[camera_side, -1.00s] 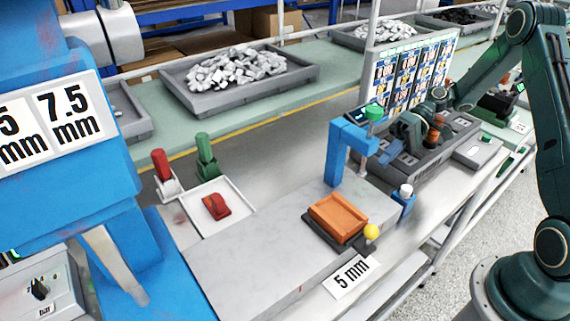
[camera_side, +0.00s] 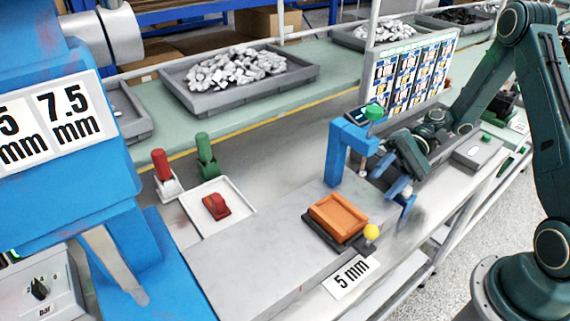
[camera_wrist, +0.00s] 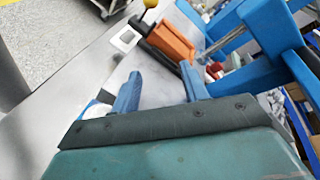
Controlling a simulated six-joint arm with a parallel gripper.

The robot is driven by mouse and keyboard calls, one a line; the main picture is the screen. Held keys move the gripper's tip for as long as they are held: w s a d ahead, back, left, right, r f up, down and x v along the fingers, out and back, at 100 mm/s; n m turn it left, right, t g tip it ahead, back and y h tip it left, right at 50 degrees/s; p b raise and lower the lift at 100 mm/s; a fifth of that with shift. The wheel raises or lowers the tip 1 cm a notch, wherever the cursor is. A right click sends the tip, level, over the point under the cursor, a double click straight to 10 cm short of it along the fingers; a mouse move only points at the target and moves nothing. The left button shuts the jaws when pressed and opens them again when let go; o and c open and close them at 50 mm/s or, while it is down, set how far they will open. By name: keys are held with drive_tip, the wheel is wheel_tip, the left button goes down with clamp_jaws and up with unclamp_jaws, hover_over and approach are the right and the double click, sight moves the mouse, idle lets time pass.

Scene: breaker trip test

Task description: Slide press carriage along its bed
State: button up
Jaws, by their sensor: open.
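The press carriage is an orange tray-like block (camera_side: 338,215) on a dark base, with a yellow ball knob (camera_side: 371,231) at its front right corner. It sits on the grey bed (camera_side: 262,250), near the bed's right end, beside the blue arch (camera_side: 345,150). My gripper (camera_side: 404,196) is just right of the carriage, apart from it, with its blue fingers spread and nothing between them. In the wrist view the open fingers (camera_wrist: 160,90) point toward the orange carriage (camera_wrist: 170,43) and its yellow knob (camera_wrist: 150,4). A white "5 mm" card (camera_side: 351,277) lies in front of the carriage.
A white tray (camera_side: 233,222) holds a red part (camera_side: 216,206). Red (camera_side: 161,165) and green (camera_side: 206,155) handles stand behind it. A large blue press (camera_side: 75,150) fills the left. The bed between press and carriage is clear. A display board (camera_side: 408,75) stands at the back right.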

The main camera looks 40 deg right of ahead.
sight(371, 232)
drive_tip(key=s+a+m+g+y, duration=0.2)
drive_tip(key=s+a+m+y, duration=0.1)
drive_tip(key=s+a+m, duration=0.2)
drive_tip(key=shift+s+a+r+m, duration=0.4)
drive_tip(key=shift+a+m, duration=0.35)
drive_tip(key=shift+m, duration=0.15)
drive_tip(key=shift+a, duration=0.1)
drive_tip(key=shift+s+a, duration=0.25)
drive_tip(key=shift+a, duration=0.95)
drive_tip(key=shift+s+a, duration=0.2)
drive_tip(key=shift+a, duration=0.95)
drive_tip(key=shift+s+a, duration=0.25)
drive_tip(key=shift+a, duration=0.95)
clamp_jaws()
